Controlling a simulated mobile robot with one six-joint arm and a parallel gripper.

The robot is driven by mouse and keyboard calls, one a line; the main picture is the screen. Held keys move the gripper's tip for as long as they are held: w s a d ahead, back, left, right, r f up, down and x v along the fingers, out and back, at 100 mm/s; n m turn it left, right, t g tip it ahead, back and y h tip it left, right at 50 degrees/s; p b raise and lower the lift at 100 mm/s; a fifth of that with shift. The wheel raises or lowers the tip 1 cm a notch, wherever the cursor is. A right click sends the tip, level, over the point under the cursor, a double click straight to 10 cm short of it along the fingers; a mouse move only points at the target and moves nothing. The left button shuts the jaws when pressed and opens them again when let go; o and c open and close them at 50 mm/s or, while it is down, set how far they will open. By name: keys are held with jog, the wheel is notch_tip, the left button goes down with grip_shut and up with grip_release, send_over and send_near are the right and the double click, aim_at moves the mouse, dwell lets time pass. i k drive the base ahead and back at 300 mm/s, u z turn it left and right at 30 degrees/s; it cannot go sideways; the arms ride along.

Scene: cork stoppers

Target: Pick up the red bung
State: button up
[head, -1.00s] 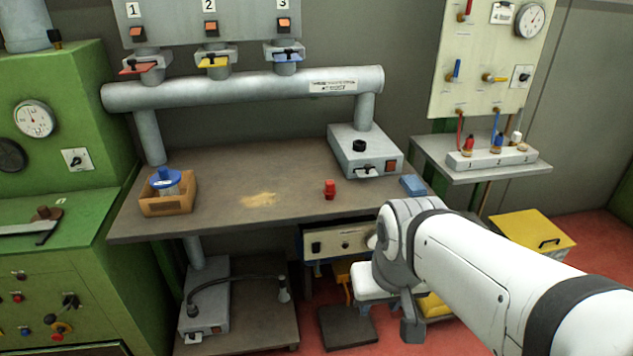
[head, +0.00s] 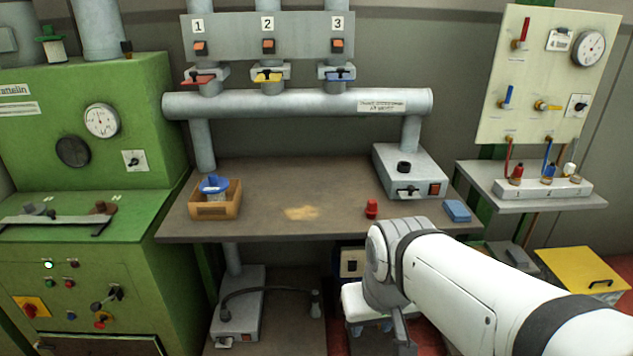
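The red bung (head: 371,209) stands upright on the brown workbench (head: 260,222), near its front edge and right of the middle. Nothing touches it. My white arm reaches in from the lower right, and its nearest visible part is in front of and below the bench edge, just under the bung in the picture. My gripper's fingertips cannot be made out; the end of the arm hangs below the bench, partly hidden behind my own arm links.
A wooden box (head: 215,212) with a blue-topped item stands at the bench's left. A pale powdery patch (head: 302,213) lies mid-bench. A grey switch box (head: 425,178) and blue block (head: 456,211) are right of the bung. A grey pipe (head: 300,105) runs above the back.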

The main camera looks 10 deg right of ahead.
aim_at(372, 210)
jog(key=u, duration=0.05)
jog(key=i, duration=1.45)
jog(key=z, duration=0.85)
